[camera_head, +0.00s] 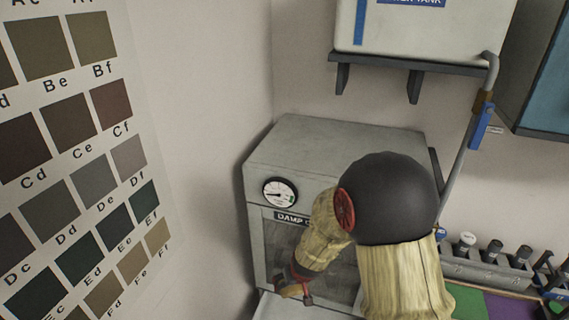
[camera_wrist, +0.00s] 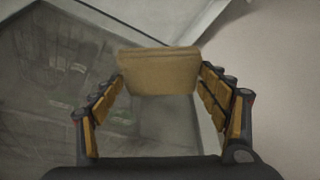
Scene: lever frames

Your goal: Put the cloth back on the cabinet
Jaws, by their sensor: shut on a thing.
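The cabinet (camera_head: 330,140) is a grey metal box with a round dial and a label starting "DAMP"; its flat top is bare where I see it. My gripper (camera_head: 296,291) is low in front of the cabinet's front in the head view. In the wrist view my gripper (camera_wrist: 160,82) is shut on a tan, folded-looking piece, which I take as the cloth (camera_wrist: 160,71), held between the fingertips. In the head view the cloth cannot be told clearly from the tan finger pads. My arm hides the cabinet's right front.
A white tank (camera_head: 420,25) sits on a bracketed shelf (camera_head: 420,64) above the cabinet, with a pipe (camera_head: 465,150) running down at right. A colour chart (camera_head: 75,150) covers the left wall. A rack of bottles (camera_head: 490,268) stands at right.

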